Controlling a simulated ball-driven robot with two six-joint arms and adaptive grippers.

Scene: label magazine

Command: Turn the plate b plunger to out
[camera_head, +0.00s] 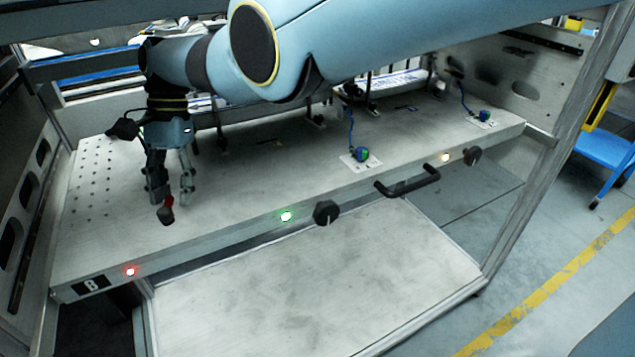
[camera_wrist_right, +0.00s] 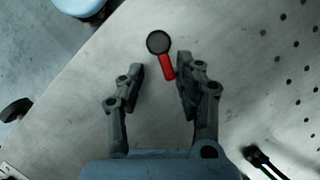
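A small plunger with a dark round head and a red bar (camera_head: 166,212) is at the left part of the grey metal plate (camera_head: 250,180), which has a "B" label on its front edge. In the right wrist view the red bar (camera_wrist_right: 167,67) lies between my fingertips, closer to the right-hand finger; I cannot tell whether they touch. The dark head (camera_wrist_right: 158,42) lies just past the fingertips. My right gripper (camera_head: 175,200) points down with its fingers apart, also in the wrist view (camera_wrist_right: 160,74). My left gripper is not in view.
Black knobs (camera_head: 326,212) (camera_head: 472,155), a handle (camera_head: 408,184) and red (camera_head: 130,271), green (camera_head: 286,216) and yellow (camera_head: 445,157) lights line the front edge. Blue-and-green parts (camera_head: 361,154) stand on the plate at right. A black part (camera_head: 123,128) is left of the gripper.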

